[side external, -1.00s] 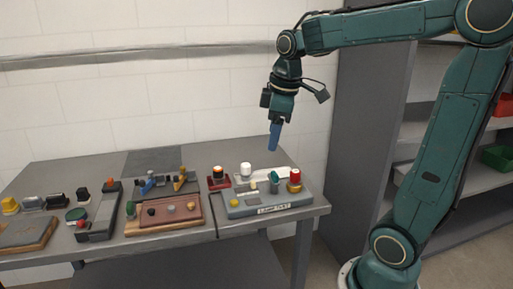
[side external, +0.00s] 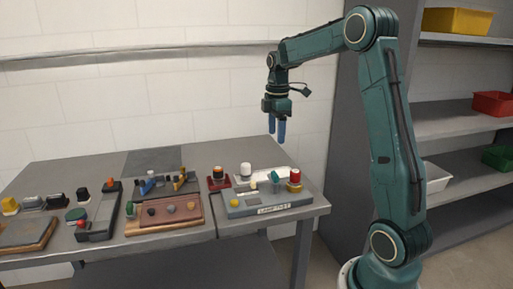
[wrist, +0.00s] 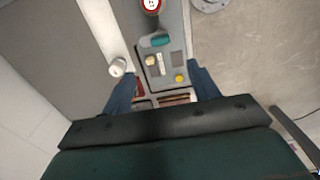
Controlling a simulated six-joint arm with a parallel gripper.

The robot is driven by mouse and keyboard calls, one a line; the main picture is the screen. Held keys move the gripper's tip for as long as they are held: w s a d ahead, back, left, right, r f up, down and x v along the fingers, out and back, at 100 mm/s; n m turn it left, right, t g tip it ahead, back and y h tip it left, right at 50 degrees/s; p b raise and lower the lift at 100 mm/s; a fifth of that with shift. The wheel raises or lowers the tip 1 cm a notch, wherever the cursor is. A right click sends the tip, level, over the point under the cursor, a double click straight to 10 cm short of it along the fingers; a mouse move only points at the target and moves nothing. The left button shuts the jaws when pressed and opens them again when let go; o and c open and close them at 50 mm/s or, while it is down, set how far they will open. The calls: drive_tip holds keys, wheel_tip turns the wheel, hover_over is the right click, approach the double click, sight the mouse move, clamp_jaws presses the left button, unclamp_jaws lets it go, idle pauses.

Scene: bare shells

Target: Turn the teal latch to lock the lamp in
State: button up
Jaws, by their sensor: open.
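The teal latch (side external: 275,175) stands on the grey lamp test fixture (side external: 250,205) at the right end of the table. It also shows in the wrist view (wrist: 159,40), near the upper middle. A red lamp (side external: 294,177) with a white top and a yellowish base stands right of the latch; in the wrist view it is a red-rimmed round top (wrist: 151,4) at the upper edge. My gripper (side external: 277,140) is above the latch, pointing down, with its blue fingers apart and nothing between them. In the wrist view the fingers frame the fixture's near end.
The fixture also bears a yellow knob (side external: 234,203) and a small cream piece. A white cylinder (side external: 246,169) and a dark-and-orange lamp on a red base (side external: 218,178) stand behind and left. Several other boards and parts fill the table's left. The air around my gripper is clear.

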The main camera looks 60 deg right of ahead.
sight(275, 173)
drive_tip(key=shift+f, duration=0.2)
wheel_tip(275, 173, down, 13)
drive_tip(key=shift+f, duration=0.2)
idle(0.5)
drive_tip(key=c, duration=1)
